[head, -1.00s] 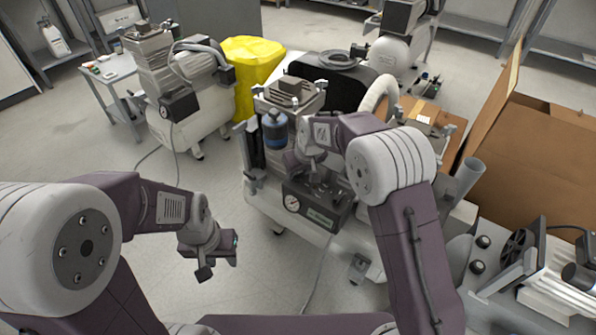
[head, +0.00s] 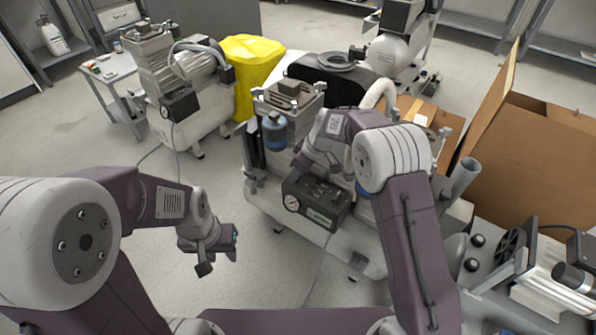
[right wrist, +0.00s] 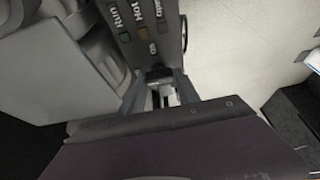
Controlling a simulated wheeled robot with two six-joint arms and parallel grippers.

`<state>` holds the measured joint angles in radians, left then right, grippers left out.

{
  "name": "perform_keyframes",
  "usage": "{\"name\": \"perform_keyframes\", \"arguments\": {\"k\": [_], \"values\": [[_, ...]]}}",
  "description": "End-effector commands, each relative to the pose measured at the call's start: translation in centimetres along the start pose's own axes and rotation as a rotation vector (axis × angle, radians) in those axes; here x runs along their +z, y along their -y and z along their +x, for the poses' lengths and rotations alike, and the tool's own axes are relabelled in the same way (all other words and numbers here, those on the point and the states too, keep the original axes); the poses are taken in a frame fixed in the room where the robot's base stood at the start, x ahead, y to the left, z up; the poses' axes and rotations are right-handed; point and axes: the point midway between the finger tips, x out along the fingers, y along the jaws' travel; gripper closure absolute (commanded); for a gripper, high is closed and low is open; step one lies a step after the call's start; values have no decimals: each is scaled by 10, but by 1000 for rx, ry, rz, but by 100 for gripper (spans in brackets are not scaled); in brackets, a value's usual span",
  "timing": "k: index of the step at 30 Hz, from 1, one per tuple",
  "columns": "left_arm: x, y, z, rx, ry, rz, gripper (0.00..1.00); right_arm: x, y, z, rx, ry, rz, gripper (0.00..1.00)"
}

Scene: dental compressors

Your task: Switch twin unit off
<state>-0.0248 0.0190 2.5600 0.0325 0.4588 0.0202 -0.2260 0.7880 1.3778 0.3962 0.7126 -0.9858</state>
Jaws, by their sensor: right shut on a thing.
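The twin unit is the compressor (head: 262,198) in the middle of the head view, with a white tank and a grey motor top. Its dark control box (head: 318,205) has a round gauge (head: 292,203) on the front. My right gripper reaches down to the top of this box from behind; its fingertips are hard to make out there. In the right wrist view my right gripper (right wrist: 160,88) is shut on a small dark switch part (right wrist: 157,74) at the end of the labelled panel (right wrist: 143,32). My left gripper (head: 219,255) is open and empty, left of the unit above the floor.
Another compressor (head: 195,115) stands at the back left, beside a yellow-covered bin (head: 250,65) and a small trolley (head: 110,75). A large open cardboard box (head: 530,165) stands at the right. Machine parts (head: 540,275) lie at the lower right. The floor left of the unit is free.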

Motion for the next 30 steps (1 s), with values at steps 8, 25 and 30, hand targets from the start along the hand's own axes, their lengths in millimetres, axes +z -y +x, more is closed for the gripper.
{"name": "perform_keyframes", "arguments": {"k": [8, 25, 30], "values": [[0, 0, 0, 0, 0, 0, 64, 1, 0, 0, -6, 2, -13, 100], [0, 0, -1, 0, 0, 0, 64, 0, 0, -1, -5, 1, -12, 40], [-2, 0, -17, 0, 0, 0, 64, -2, -1, -29, -4, 0, -12, 40]]}}
